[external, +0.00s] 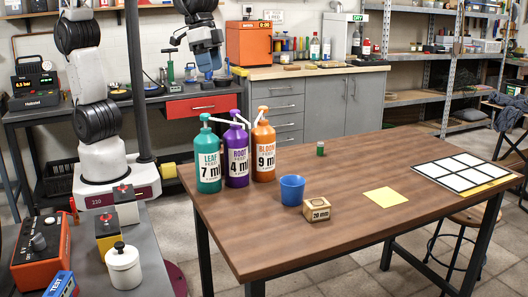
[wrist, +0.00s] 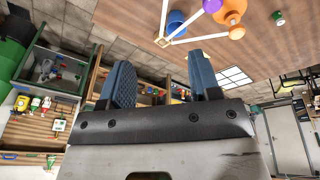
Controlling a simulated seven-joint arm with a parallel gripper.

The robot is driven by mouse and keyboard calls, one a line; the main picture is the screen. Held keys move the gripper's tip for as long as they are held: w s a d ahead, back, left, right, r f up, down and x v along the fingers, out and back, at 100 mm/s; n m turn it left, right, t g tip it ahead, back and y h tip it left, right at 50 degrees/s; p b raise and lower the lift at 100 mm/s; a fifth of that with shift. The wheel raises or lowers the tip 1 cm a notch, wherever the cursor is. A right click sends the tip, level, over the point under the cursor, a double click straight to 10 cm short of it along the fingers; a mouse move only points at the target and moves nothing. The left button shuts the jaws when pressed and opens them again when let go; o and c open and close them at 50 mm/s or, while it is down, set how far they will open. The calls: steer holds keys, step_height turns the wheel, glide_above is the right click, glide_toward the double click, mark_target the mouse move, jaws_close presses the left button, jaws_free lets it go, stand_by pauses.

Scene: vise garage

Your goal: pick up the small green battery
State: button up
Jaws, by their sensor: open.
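The small green battery (external: 320,149) stands upright on the brown wooden table, behind the blue cup and to the right of the pump bottles. It also shows near the top right of the wrist view (wrist: 278,18). My gripper (external: 208,72) is raised at the upper left in the external view, over the back bench area and well away from the battery. In the wrist view its two blue fingers (wrist: 163,78) are spread apart with nothing between them.
Teal (external: 208,160), purple (external: 236,155) and orange (external: 263,150) pump bottles stand left of the battery. A blue cup (external: 292,190), a 20 mm block (external: 317,210), a yellow note (external: 383,197) and a white-squared board (external: 465,172) are on the table. Space around the battery is clear.

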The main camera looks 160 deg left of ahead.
steer(key=w+a+f+n, duration=0.1)
steer(key=a+f, duration=0.2)
steer(key=a, duration=0.3)
steer(key=a+f+n, duration=0.1)
steer(key=a+f, duration=0.2)
steer(key=a, duration=0.3)
steer(key=n+g+h, duration=0.1)
steer(key=n+g, duration=0.1)
steer(key=n, duration=0.5)
glide_toward(320, 155)
steer(key=shift+s+a, duration=0.2)
steer(key=shift+a, duration=0.55)
steer(key=shift+f, duration=0.1)
steer(key=shift+f, duration=1.25)
steer(key=shift+s+d+f, duration=0.1)
steer(key=shift+f, duration=1.2)
steer(key=shift+s+d+f, duration=0.1)
steer(key=shift+f, duration=1.2)
steer(key=shift+c, duration=0.2)
